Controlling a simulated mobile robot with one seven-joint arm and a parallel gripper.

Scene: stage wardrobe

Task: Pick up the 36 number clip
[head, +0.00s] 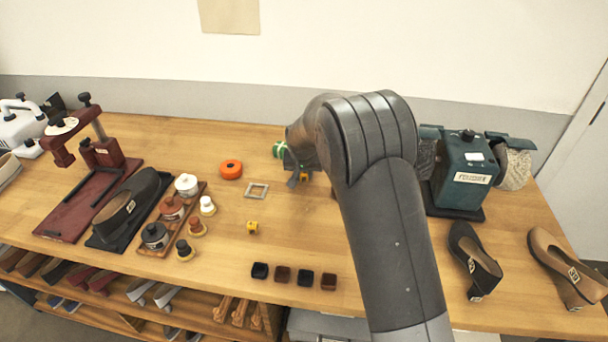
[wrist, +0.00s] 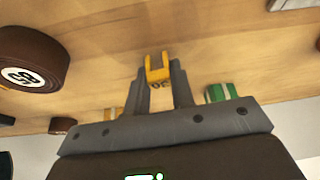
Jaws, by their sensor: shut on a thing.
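My gripper (head: 297,181) is at the back middle of the table in the head view, partly hidden by my arm. In the wrist view my gripper (wrist: 161,80) is shut on a small yellow clip (wrist: 157,69), which sits between the fingertips. The held clip (head: 304,177) shows as a yellow spot in the head view. I cannot read its number, and its height over the wood is unclear. Another small yellow piece (head: 252,227) lies on the table in front of my gripper, apart from it; its marking is too small to read.
An orange roll (head: 231,169) and a grey frame (head: 257,190) lie left of my gripper. A green finisher machine (head: 465,172) stands right. Small dark blocks (head: 282,274) line the front. A brown roll (wrist: 32,62) and green-white item (wrist: 221,93) flank my gripper in the wrist view.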

